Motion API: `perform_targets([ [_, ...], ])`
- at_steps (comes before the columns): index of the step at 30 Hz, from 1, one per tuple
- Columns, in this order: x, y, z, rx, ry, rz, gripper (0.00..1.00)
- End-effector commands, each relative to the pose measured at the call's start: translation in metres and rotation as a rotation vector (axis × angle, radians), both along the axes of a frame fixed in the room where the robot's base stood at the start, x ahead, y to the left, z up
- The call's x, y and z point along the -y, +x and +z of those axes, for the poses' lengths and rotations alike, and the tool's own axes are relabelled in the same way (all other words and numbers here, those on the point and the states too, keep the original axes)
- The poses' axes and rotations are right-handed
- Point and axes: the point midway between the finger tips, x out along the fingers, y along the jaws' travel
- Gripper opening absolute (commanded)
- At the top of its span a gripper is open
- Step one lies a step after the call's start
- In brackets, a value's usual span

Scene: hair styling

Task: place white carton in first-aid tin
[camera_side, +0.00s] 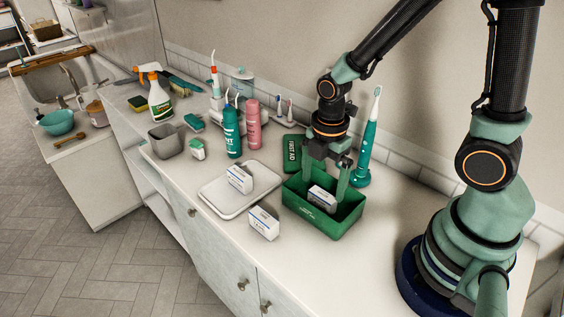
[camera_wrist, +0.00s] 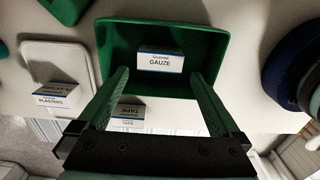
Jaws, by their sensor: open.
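The green first-aid tin (camera_side: 345,220) stands open on the counter, its FIRST AID lid (camera_side: 291,155) behind it. A white carton marked GAUZE (camera_wrist: 160,63) lies inside the tin; it also shows in the side view (camera_side: 321,199). My gripper (camera_side: 327,185) is over the tin, pointing down, with its fingers spread. In the wrist view the fingertips (camera_wrist: 158,76) are on either side of the gauze carton, with gaps between. A second white carton, PLASTERS (camera_side: 240,179), sits on the white tray (camera_side: 222,208). A third, TAPE (camera_side: 264,223), stands on the counter in front of the tin.
A teal electric toothbrush (camera_side: 368,140) stands upright close behind the tin's right side. A teal bottle (camera_side: 231,133) and pink bottle (camera_side: 253,125) stand behind the tray. A grey bin (camera_side: 166,140) is at left. The counter's front edge is near the tape carton.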

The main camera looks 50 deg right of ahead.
Motion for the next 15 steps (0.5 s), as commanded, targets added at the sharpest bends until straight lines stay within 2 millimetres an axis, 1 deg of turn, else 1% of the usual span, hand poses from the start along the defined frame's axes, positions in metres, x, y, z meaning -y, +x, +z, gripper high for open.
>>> perform_targets([
  [1,0.0,0.002,0.01,0.008,0.0,0.0,1.0],
  [6,0.0,0.002,0.038,0.007,0.0,0.0,1.0],
  [10,0.0,0.001,0.055,0.006,0.0,0.0,1.0],
  [15,0.0,0.0,0.068,0.003,0.0,-0.003,1.0],
])
